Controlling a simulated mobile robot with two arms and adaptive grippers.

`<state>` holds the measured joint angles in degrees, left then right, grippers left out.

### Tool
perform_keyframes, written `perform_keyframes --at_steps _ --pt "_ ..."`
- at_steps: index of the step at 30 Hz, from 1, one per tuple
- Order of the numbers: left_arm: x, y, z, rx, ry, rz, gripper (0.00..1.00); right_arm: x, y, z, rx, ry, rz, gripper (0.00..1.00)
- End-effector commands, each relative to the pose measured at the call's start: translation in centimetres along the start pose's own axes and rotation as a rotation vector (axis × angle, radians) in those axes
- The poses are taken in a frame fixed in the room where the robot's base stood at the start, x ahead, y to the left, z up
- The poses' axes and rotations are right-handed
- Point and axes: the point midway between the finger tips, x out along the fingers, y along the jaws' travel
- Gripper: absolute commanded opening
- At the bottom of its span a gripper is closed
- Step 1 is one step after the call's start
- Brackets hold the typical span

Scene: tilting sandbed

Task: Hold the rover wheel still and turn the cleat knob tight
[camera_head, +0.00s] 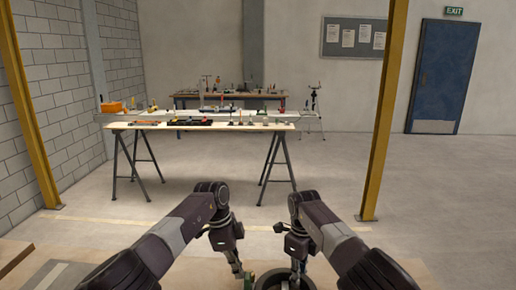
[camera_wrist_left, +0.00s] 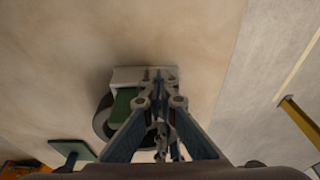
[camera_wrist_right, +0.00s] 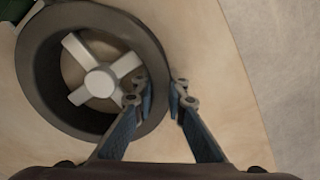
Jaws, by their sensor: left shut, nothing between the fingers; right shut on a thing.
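The rover wheel, a dark ring with a pale hub and spokes, lies in the right wrist view (camera_wrist_right: 100,80); its rim also shows at the bottom of the head view (camera_head: 262,281). My right gripper (camera_wrist_right: 156,90) is shut on the wheel's rim, one finger inside the ring and one outside. My left gripper (camera_wrist_left: 160,78) is shut and empty, its tips over a pale block (camera_wrist_left: 125,74) beside a green part (camera_wrist_left: 124,102). A grey rounded edge shows left of that green part. I cannot make out the cleat knob for certain.
The sand-coloured surface (camera_wrist_left: 200,35) around the parts is mostly bare. A flat green piece (camera_wrist_left: 72,149) and something orange lie at the lower left of the left wrist view. A trestle table (camera_head: 280,127) with several small items stands well ahead, between yellow posts (camera_head: 383,110).

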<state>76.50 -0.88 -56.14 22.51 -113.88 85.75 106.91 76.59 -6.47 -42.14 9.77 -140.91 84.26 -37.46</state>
Motion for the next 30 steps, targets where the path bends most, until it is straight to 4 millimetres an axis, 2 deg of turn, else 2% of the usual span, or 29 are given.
perform_keyframes --at_steps 1,16,30 --pt "0.0 0.0 -1.2 0.012 0.019 -0.003 0.0 -0.1 0.8 0.8 -0.012 -0.015 0.01 0.0" --pt "-0.6 0.2 -0.5 0.014 0.019 -0.004 0.0 -0.2 0.8 0.9 -0.012 -0.016 0.01 0.0" --pt "-5.6 0.2 -1.2 0.008 0.009 -0.003 0.0 -0.2 0.4 0.5 -0.006 -0.01 0.005 0.0"
